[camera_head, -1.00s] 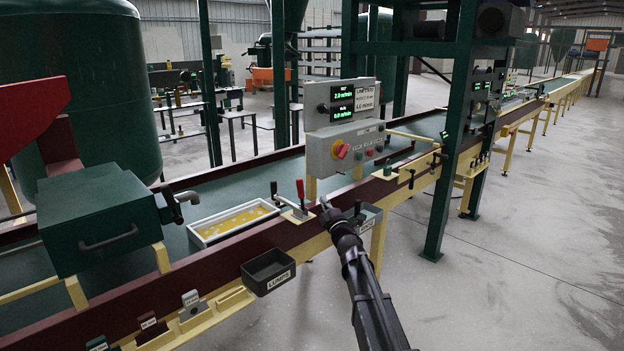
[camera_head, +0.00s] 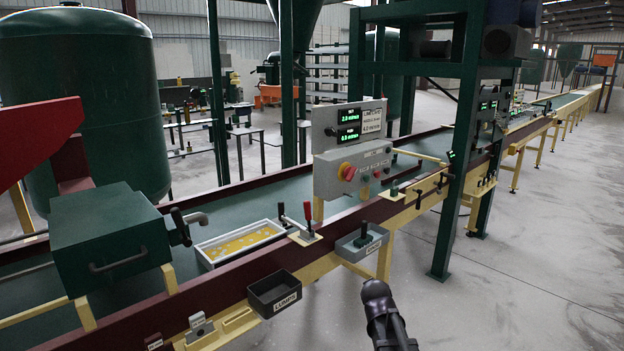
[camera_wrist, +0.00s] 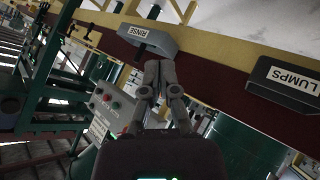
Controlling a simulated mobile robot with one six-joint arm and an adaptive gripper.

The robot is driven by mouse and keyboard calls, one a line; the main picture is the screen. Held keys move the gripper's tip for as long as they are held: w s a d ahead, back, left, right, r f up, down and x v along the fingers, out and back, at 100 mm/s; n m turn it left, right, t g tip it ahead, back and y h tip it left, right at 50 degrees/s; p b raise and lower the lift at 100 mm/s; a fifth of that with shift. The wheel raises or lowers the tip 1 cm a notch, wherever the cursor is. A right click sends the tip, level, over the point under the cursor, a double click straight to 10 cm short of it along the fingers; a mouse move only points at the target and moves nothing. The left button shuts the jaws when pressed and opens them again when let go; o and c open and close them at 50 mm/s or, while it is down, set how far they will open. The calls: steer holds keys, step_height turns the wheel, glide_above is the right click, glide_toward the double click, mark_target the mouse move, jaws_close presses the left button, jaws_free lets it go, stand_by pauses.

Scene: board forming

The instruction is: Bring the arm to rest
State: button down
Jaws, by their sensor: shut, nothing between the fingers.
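My gripper (camera_wrist: 158,68) shows in the wrist view with its grey fingers together and nothing between them. In that view its fingertips appear just below the grey bin labelled RINSE (camera_wrist: 143,36), with no clear contact. In the head view only a dark part of my arm (camera_head: 384,318) shows at the bottom, right of the conveyor and over the floor. My fingers cannot be made out there. The RINSE bin (camera_head: 376,247) hangs on the conveyor's near side with a dark-handled tool standing in it.
The dark LUMPS bin (camera_head: 262,292) hangs on the same rail (camera_head: 226,287). A white tray of yellow material (camera_head: 203,258) lies on the belt beside a red-handled lever (camera_head: 308,214). A grey control box (camera_head: 326,175) stands behind. The floor at right (camera_head: 540,270) is clear.

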steer(key=s+f+m+g, duration=0.1)
steer(key=s+g, duration=0.2)
steer(key=s, duration=0.5)
steer(key=s+a+f+m+g+y+p, duration=0.1)
steer(key=s+f+m+g, duration=0.1)
steer(key=s, duration=0.5)
steer(key=s+a+f+m+g+y, duration=0.1)
steer(key=s+g, duration=0.3)
steer(key=s, duration=0.4)
steer(key=shift+s+f+m+g+p, duration=0.3)
steer(key=shift+f+m+g+p, duration=0.1)
steer(key=shift+f+m, duration=0.1)
